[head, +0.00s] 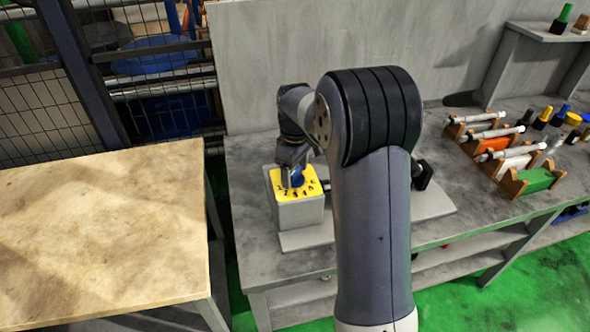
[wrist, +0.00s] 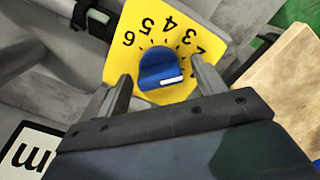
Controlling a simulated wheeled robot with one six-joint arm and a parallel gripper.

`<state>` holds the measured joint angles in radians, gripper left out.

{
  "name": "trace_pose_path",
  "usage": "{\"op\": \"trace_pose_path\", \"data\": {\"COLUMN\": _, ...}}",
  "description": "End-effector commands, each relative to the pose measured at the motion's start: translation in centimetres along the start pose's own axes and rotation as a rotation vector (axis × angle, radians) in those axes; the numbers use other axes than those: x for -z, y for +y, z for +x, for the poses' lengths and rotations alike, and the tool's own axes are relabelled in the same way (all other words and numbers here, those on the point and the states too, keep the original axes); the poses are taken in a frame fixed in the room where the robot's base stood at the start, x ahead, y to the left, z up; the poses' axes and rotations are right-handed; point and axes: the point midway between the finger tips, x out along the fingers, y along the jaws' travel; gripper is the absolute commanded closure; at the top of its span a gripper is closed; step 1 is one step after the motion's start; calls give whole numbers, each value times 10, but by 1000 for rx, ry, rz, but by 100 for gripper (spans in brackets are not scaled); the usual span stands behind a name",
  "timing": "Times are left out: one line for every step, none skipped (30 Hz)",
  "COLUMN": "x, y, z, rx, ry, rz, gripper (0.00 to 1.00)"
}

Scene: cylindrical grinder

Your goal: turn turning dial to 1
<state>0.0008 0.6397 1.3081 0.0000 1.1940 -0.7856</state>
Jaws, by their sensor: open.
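The blue turning dial (wrist: 156,66) sits on a yellow plate (wrist: 120,62) numbered 1 to 6 around it. Its white mark lies at the dial's lower right in the wrist view, its right end toward the 1, which is partly hidden by the right finger. My gripper (wrist: 160,74) is open, one finger on each side of the dial; I cannot tell whether either touches it. In the head view my gripper (head: 291,166) reaches down over the yellow plate (head: 281,182) on a grey box, hiding part of the dial (head: 298,176).
The grey box (head: 300,212) stands on the grey workbench (head: 250,235). A wooden table (head: 100,235) is at the left. Orange, white and green racks (head: 540,180) holding rods stand at the right. A grey wall (head: 290,40) rises behind the bench.

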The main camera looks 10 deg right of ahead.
Motion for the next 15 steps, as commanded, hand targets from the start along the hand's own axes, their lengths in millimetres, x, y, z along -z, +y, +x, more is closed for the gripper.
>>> {"op": "trace_pose_path", "data": {"x": 0, "y": 0, "z": 1, "rx": 0, "ry": 0, "rz": 0, "gripper": 35}}
{"op": "trace_pose_path", "data": {"x": 0, "y": 0, "z": 2, "rx": 0, "ry": 0, "rz": 0, "gripper": 35}}
{"op": "trace_pose_path", "data": {"x": 0, "y": 0, "z": 2, "rx": 0, "ry": 1, "rz": 0, "gripper": 35}}
{"op": "trace_pose_path", "data": {"x": 0, "y": 0, "z": 2, "rx": -1, "ry": 1, "rz": 0, "gripper": 35}}
{"op": "trace_pose_path", "data": {"x": 0, "y": 0, "z": 2, "rx": -1, "ry": 1, "rz": 0, "gripper": 35}}
{"op": "trace_pose_path", "data": {"x": 0, "y": 0, "z": 2, "rx": 0, "ry": 0, "rz": 0, "gripper": 35}}
{"op": "trace_pose_path", "data": {"x": 0, "y": 0, "z": 2, "rx": 0, "ry": 0, "rz": 0, "gripper": 35}}
{"op": "trace_pose_path", "data": {"x": 0, "y": 0, "z": 2, "rx": 0, "ry": 0, "rz": 0, "gripper": 35}}
{"op": "trace_pose_path", "data": {"x": 0, "y": 0, "z": 2, "rx": 0, "ry": 0, "rz": 0, "gripper": 37}}
{"op": "trace_pose_path", "data": {"x": 0, "y": 0, "z": 2, "rx": 0, "ry": 0, "rz": 0, "gripper": 39}}
{"op": "trace_pose_path", "data": {"x": 0, "y": 0, "z": 2, "rx": 0, "ry": 0, "rz": 0, "gripper": 42}}
{"op": "trace_pose_path", "data": {"x": 0, "y": 0, "z": 2, "rx": 0, "ry": 0, "rz": 0, "gripper": 45}}
{"op": "trace_pose_path", "data": {"x": 0, "y": 0, "z": 2, "rx": 0, "ry": 0, "rz": 0, "gripper": 48}}
{"op": "trace_pose_path", "data": {"x": 0, "y": 0, "z": 2, "rx": 0, "ry": 0, "rz": 0, "gripper": 50}}
{"op": "trace_pose_path", "data": {"x": 0, "y": 0, "z": 2, "rx": 0, "ry": 0, "rz": 0, "gripper": 53}}
